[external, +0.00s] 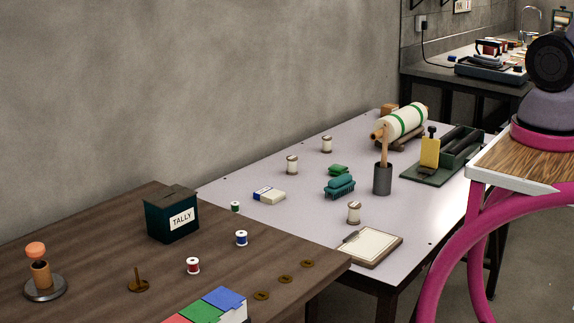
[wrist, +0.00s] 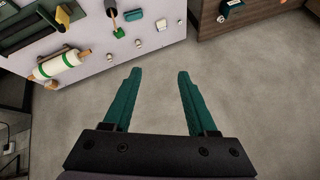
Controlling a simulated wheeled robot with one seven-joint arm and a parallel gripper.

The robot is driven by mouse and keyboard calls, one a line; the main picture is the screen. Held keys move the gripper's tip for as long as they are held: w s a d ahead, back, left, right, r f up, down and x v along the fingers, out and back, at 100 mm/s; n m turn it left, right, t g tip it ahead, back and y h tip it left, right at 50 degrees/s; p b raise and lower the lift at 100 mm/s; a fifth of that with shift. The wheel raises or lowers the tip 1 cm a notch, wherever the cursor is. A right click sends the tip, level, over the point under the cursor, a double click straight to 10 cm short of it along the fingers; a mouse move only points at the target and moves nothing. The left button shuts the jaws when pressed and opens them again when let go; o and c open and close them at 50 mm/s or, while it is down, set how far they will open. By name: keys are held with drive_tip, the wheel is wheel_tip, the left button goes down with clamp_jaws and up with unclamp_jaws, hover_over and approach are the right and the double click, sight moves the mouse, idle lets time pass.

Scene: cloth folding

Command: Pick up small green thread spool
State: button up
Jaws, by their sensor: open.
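The small green thread spool (external: 235,206) stands upright in the external view, at the border between the brown table (external: 95,240) and the pale grey table (external: 240,185). I cannot tell which tabletop bears it. A box marked TALLY (external: 172,215) is to its left. My gripper (wrist: 158,72) shows in the wrist view with its two teal fingers wide apart and nothing between them. A bare grey surface lies beyond the fingers, away from both tables. The green spool cannot be made out in the wrist view, and the gripper does not show in the external view.
A red spool (external: 193,266) and a blue spool (external: 241,238) stand nearby on the brown table. A white-and-blue eraser-like block (external: 269,196) lies close by. Several pale spools, a teal brush (external: 339,187) and a clipboard (external: 370,246) occupy the grey table.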

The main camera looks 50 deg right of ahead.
drive_tip(key=shift+o, duration=0.6)
drive_tip(key=shift+w, duration=0.1)
